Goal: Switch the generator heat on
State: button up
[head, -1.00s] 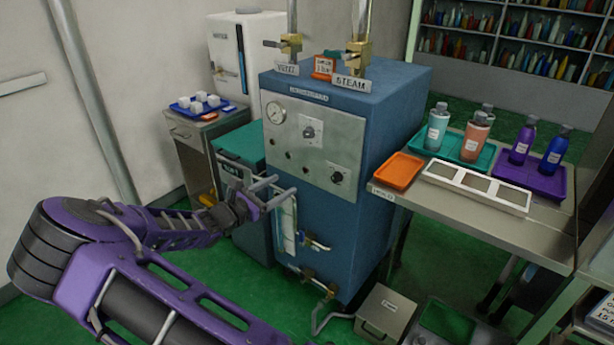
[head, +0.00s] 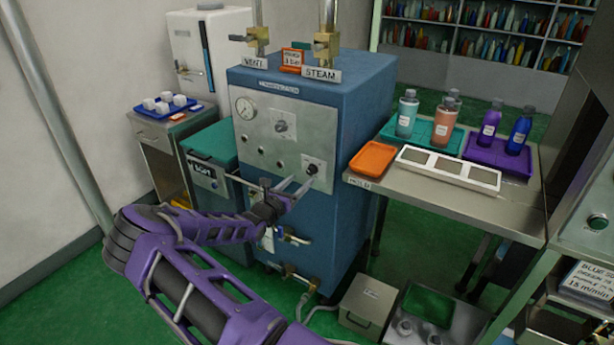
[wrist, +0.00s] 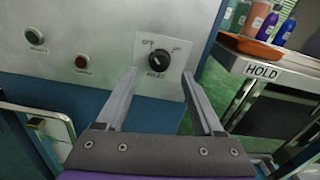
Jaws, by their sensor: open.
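The blue generator (head: 300,215) stands in the middle of the head view with a grey control panel (head: 262,148) on its front. A black rotary knob (head: 312,169) on a pale plate sits at the panel's lower right. In the wrist view the knob (wrist: 159,60) has marks above it and a label below that is hard to read. My gripper (head: 297,184) is in front of the panel, just below the knob. In the wrist view my gripper (wrist: 160,75) is open, its two fingers spread either side of the knob, and nothing is between them. Contact with the panel cannot be told.
A green button (wrist: 35,36) and a red one (wrist: 82,62) lie left of the knob. Another knob (head: 283,127) and a gauge (head: 245,108) are higher on the panel. A steel table (head: 420,190) with an orange tray (head: 372,158) stands close on the right. Valves (head: 291,236) project below.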

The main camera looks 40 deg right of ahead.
aim_at(309, 172)
jog(key=x, duration=0.5)
jog(key=shift+w+d, duration=0.1)
grip_shut()
